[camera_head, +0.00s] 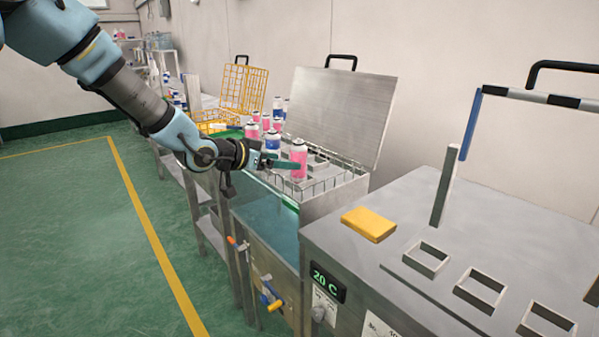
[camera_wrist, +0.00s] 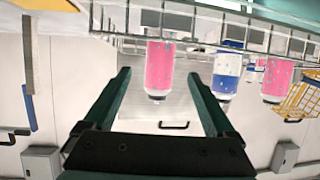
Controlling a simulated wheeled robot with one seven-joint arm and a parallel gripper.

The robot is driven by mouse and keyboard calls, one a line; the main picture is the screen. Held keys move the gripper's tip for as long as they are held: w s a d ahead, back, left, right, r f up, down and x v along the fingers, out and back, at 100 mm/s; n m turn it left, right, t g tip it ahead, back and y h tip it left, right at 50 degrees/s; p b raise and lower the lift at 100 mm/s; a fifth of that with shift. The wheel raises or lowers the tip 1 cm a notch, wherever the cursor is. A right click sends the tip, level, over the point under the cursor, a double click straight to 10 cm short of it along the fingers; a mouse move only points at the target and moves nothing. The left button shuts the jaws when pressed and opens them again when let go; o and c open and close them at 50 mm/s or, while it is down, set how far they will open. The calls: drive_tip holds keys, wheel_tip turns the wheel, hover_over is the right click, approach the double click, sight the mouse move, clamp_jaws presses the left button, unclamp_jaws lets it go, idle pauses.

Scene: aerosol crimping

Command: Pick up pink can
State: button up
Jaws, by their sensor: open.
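A pink can (camera_head: 298,158) with a white top stands at the near end of a metal bath with a wire rack. In the wrist view, which looks upside down, a pink can (camera_wrist: 159,66) appears between the two dark green fingers of my gripper (camera_wrist: 160,78). The fingers are apart, with a gap on both sides of the can. In the head view my gripper (camera_head: 284,164) reaches in from the left, level with the can, and one finger overlaps its front. Whether a finger touches it cannot be told.
A blue-and-white can (camera_head: 273,141) stands just left of the pink can; more pink cans (camera_head: 252,130) stand behind. A raised metal lid (camera_head: 340,105) rises behind the bath. A yellow block (camera_head: 368,224) lies on the right counter. Yellow wire baskets (camera_head: 243,90) are farther back.

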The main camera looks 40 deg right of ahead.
drive_tip(key=shift+p+x, duration=0.95)
drive_tip(key=shift+x, duration=2.65)
drive_tip(key=shift+c, duration=0.2)
drive_tip(key=shift+r, duration=0.1)
clamp_jaws()
